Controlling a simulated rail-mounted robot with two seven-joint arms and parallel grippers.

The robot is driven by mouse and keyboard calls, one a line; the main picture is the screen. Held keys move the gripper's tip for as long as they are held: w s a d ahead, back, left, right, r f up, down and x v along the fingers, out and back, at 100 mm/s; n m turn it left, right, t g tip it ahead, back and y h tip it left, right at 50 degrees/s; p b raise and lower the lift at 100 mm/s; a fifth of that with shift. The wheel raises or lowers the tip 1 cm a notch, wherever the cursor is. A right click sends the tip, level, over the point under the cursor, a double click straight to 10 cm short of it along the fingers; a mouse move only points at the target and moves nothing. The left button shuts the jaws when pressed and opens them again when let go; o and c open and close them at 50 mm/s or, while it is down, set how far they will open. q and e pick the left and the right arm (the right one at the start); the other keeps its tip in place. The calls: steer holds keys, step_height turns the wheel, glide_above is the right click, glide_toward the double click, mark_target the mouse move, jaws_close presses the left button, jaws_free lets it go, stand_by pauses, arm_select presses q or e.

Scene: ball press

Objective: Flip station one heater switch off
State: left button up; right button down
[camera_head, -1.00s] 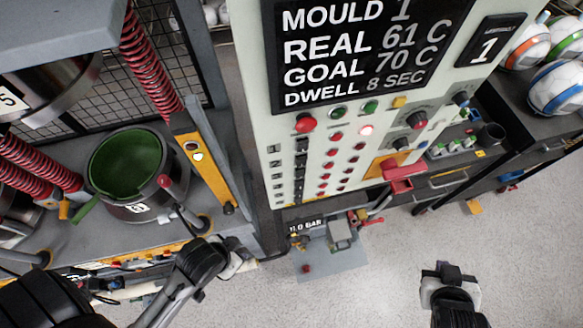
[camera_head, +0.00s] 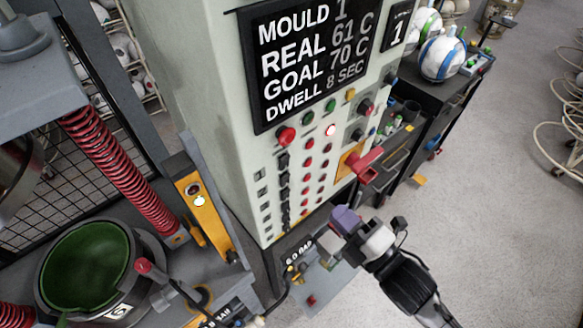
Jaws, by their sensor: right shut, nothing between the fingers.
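The control cabinet (camera_head: 205,110) stands in the middle of the head view. Its display (camera_head: 310,60) reads mould 1, real 61 C, goal 70 C, dwell 8 sec. Below it a column of black switches (camera_head: 284,180) runs down the panel beside a column of red buttons or lamps (camera_head: 306,178). I cannot read which switch belongs to station one, nor its position. My right gripper (camera_head: 362,225) is shut and empty, in front of the panel's lower right, below the red lever (camera_head: 368,160) and apart from the switches. My left gripper is out of the view.
A press with red springs (camera_head: 105,160) and a green mould bowl (camera_head: 88,262) stands at left. A yellow bracket (camera_head: 203,212) sits between press and cabinet. A dark workbench with balls (camera_head: 442,58) is behind right.

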mark_target(286, 161)
steer(key=shift+n, duration=0.4)
steer(key=shift+a, duration=0.1)
steer(key=p+x, duration=0.3)
steer(key=x, duration=0.9)
steer(key=shift+w+a+r, duration=0.1)
steer(key=shift+w+a+p, duration=0.45)
steer(key=shift+w, duration=0.1)
